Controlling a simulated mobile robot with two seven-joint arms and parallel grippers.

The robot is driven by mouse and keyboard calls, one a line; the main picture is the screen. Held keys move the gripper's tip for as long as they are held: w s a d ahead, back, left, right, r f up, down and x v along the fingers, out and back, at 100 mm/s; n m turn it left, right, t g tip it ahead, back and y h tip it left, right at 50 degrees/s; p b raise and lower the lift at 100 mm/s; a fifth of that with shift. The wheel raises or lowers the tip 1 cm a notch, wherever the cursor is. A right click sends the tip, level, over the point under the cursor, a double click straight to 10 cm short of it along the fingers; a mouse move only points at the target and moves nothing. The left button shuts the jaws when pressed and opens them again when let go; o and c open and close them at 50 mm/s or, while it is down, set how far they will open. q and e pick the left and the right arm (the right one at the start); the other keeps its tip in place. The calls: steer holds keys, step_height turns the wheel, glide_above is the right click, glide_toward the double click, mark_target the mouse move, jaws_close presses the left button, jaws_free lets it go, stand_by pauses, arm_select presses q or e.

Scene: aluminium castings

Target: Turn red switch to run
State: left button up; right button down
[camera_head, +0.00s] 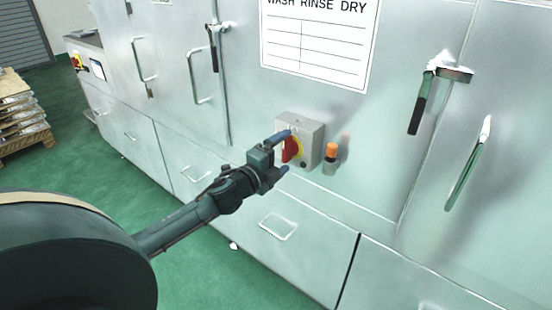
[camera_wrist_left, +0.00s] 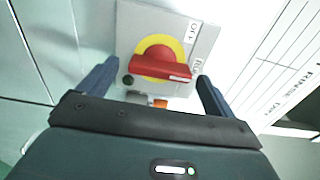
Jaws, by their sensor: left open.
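The red switch (camera_head: 291,149) is a red handle on a yellow disc, on a grey box (camera_head: 313,138) fixed to the steel cabinet front. In the left wrist view the red handle (camera_wrist_left: 160,66) lies nearly level, its white-marked end at the right, close to a partly hidden "RUN" label (camera_wrist_left: 196,69). An "OFF" label (camera_wrist_left: 192,33) is above that. My left gripper (camera_head: 283,153) is open at the switch, one finger to each side of the handle. In the left wrist view the gripper (camera_wrist_left: 155,84) shows a gap between both fingers and the handle. My right gripper is not in view.
An orange-topped knob (camera_head: 331,152) sticks out right of the switch box. Cabinet handles (camera_head: 420,103) stand out at the right, others at the left. A pallet stack (camera_head: 20,115) is at the far left. Green floor (camera_head: 205,265) lies below the cabinet.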

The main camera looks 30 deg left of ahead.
arm_select(q)
steer(key=s+a+b, duration=0.1)
steer(key=s, duration=1.2)
steer(key=shift+b, duration=0.3)
steer(key=s+d+f+n+g+p, duration=0.1)
steer(key=s+d+f+n+g, duration=0.15)
steer(key=f+n, duration=0.2)
steer(key=s+d+f+n+g+p, duration=0.1)
steer(key=s+d+f+n, duration=0.15)
steer(key=f, duration=0.35)
steer(key=s+d+f+n+g, duration=0.2)
steer(key=s+d+f+n, duration=0.2)
steer(key=d, duration=0.4)
steer(key=s+d+f+n+g+h+p, duration=0.1)
steer(key=s+d+f+n, duration=0.3)
steer(key=d, duration=0.4)
steer(key=shift+s+d+f+n+g+h+p, duration=0.15)
steer(key=shift+d+f+n+g+h+p, duration=0.2)
steer(key=shift+f+n, duration=0.15)
